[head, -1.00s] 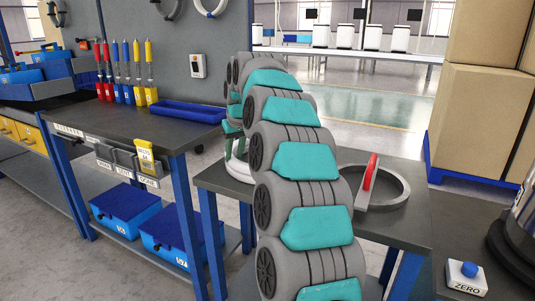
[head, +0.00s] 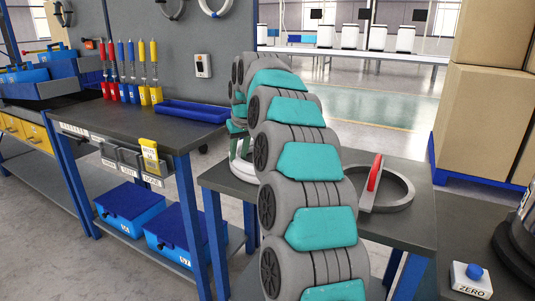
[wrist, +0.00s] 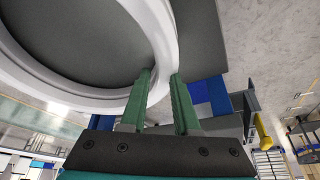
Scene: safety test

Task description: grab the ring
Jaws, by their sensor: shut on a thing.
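A white ring (wrist: 166,35) fills the upper left of the wrist view. Its rim passes between the two green fingers of my gripper (wrist: 160,78), which are shut on it. In the head view, part of the white ring (head: 240,172) shows at the left end of the small dark table, behind my arm. My arm hides most of the ring and the gripper there. I cannot tell whether the ring rests on the table or is slightly above it.
A grey ring-shaped fixture (head: 400,188) with a red part stands on the dark table (head: 405,232) to the right. A workbench (head: 120,130) with screwdrivers and a blue tray (head: 188,111) is at left. Cardboard boxes (head: 488,110) and a ZERO button box (head: 471,280) are at right.

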